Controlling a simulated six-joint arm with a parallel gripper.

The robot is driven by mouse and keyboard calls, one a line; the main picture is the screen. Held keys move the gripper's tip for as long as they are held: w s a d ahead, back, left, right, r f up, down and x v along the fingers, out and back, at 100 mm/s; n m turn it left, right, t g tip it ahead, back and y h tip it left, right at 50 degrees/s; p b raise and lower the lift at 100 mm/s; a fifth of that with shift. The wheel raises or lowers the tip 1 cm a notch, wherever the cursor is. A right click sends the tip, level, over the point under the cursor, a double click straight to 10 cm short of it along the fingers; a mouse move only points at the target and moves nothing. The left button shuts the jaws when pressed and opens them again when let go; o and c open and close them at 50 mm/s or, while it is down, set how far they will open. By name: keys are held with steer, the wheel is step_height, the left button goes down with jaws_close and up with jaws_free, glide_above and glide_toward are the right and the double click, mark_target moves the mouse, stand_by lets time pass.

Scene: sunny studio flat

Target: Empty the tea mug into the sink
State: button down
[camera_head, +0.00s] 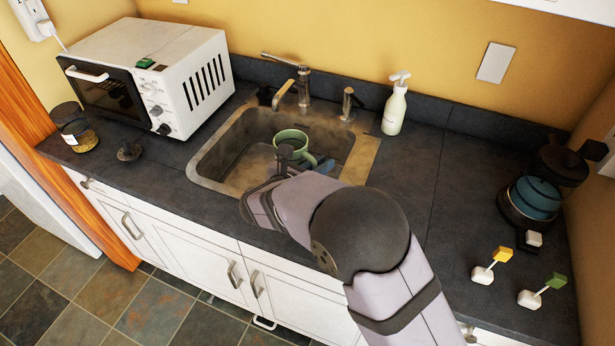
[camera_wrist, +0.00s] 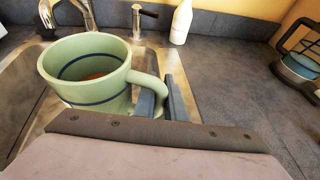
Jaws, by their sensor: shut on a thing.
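The tea mug (camera_head: 291,142) is green with a dark stripe and stands about upright over the sink (camera_head: 217,158). In the wrist view the mug (camera_wrist: 88,84) shows brown liquid inside, and its handle points right toward my gripper (camera_wrist: 163,98). My gripper is shut on the mug's handle. The sink's metal basin lies below and around the mug. The faucet (camera_head: 298,87) stands at the back edge of the sink.
A white microwave (camera_head: 165,70) stands left of the sink. A soap bottle (camera_head: 394,108) and a small dispenser (camera_head: 348,104) stand behind it to the right.

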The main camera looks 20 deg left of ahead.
steer(key=a+f+n+y, duration=0.1)
steer(key=a, duration=0.1)
steer(key=a+f+y, duration=0.1)
steer(key=a, duration=0.1)
steer(key=a+f+n+y, duration=0.1)
steer(key=a, duration=0.1)
steer(key=shift+s+n, duration=0.3)
steer(key=shift+d, duration=0.15)
steer(key=shift+f, duration=0.15)
steer(key=f, duration=0.1)
steer(key=f+b, duration=0.1)
steer(key=f+m+b, duration=0.1)
steer(key=shift+w+d+g+y, duration=0.25)
steer(key=shift+g+y, duration=0.05)
steer(key=shift+y, duration=0.1)
steer(key=shift+f, duration=0.1)
